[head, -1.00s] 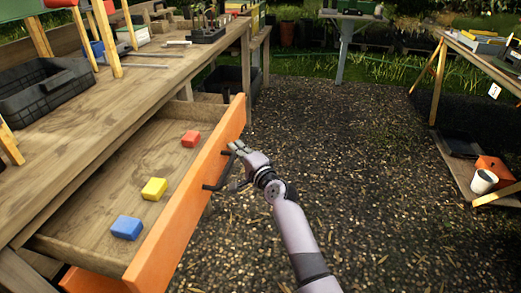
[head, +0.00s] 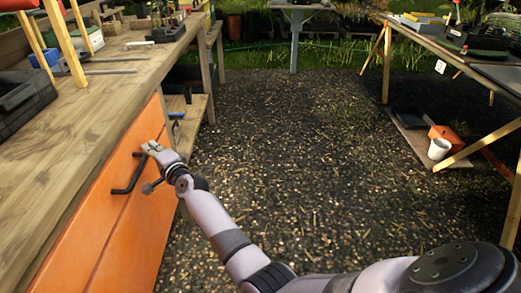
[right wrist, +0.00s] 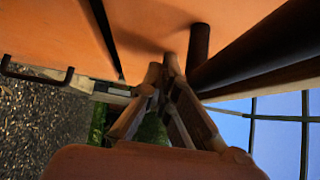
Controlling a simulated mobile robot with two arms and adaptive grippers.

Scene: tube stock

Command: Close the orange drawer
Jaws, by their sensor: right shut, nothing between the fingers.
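The orange drawer front (head: 98,200) sits flush under the left workbench top in the head view, with its inside hidden. Its black bar handle (head: 125,183) stands out from the front. My right gripper (head: 150,147) is shut and empty, at the far end of the drawer front beside the handle. In the right wrist view its fingertips (right wrist: 169,62) are together against or very close to the orange face (right wrist: 150,20); contact is hard to tell. The dark handle (right wrist: 199,42) is just beside them. My left gripper is out of view.
A second orange front (head: 140,225) lies below the drawer; its handle (right wrist: 38,78) shows in the right wrist view. A black crate (head: 22,100) is on the left bench (head: 95,110). The gravel floor (head: 290,150) between the benches is clear.

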